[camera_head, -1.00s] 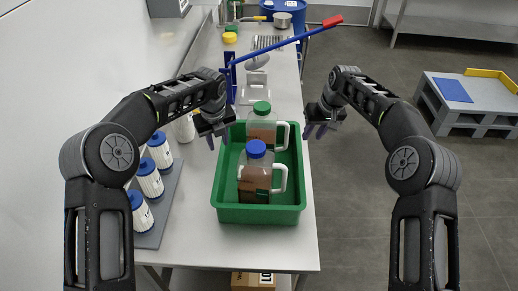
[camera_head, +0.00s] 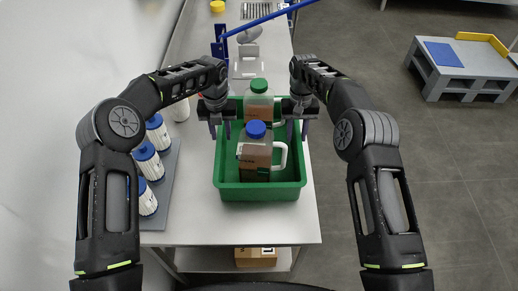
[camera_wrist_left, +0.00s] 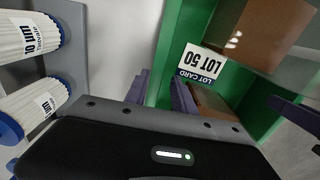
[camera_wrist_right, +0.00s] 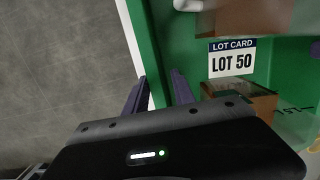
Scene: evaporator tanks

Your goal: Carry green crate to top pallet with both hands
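The green crate (camera_head: 260,192) stands on the white table. It holds a jug with a blue cap (camera_head: 256,150) and a jug with a green cap (camera_head: 259,103). My left gripper (camera_head: 221,131) is open at the crate's left rim, with fingers on either side of the crate wall (camera_wrist_left: 170,55). My right gripper (camera_head: 297,131) is open at the right rim, its fingers likewise astride the wall (camera_wrist_right: 152,50). I cannot tell whether the fingers touch it. A grey pallet stack (camera_head: 432,76) with a blue sheet (camera_head: 443,54) on top stands at the right.
White filter cartridges (camera_head: 148,160) stand on a grey tray (camera_head: 166,193) left of the crate. A blue lever (camera_head: 262,20) and a stand (camera_head: 243,68) are behind it. Open grey floor (camera_head: 400,120) lies between table and pallets. A cardboard box (camera_head: 256,257) sits below the table.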

